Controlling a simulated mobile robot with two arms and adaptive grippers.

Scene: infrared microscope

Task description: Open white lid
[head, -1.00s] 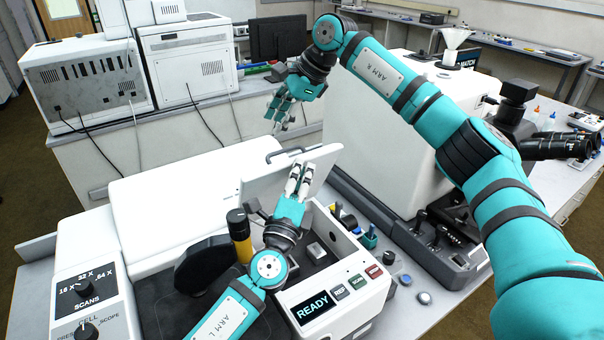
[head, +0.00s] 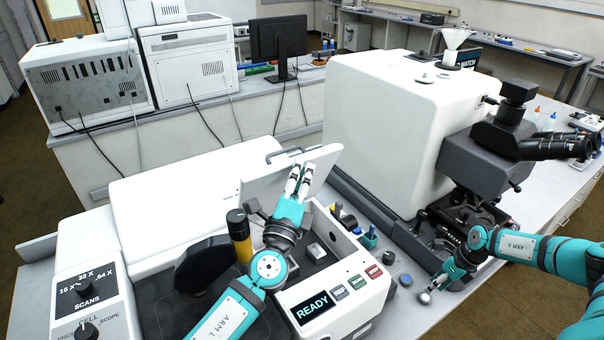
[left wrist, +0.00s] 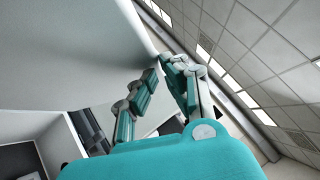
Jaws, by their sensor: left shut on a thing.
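The white lid (head: 322,163) stands raised and tilted above the opening of the white instrument, with a metal handle (head: 284,152) by its upper edge. My left gripper (head: 297,180) is shut on the lid, its fingers against the panel. In the left wrist view a large pale panel (left wrist: 85,45), seemingly the lid, runs beside the fingers of my left gripper (left wrist: 160,68); the exact contact is hard to see. My right gripper (head: 432,289) is low over the bench at the right, by a round silver knob (head: 424,298). Its fingers are too small to judge.
A READY panel with buttons (head: 357,283) is at the instrument's front. A yellow and black cylinder (head: 239,240) stands by my left arm. The large white microscope housing (head: 385,110) with black eyepieces (head: 555,147) stands to the right.

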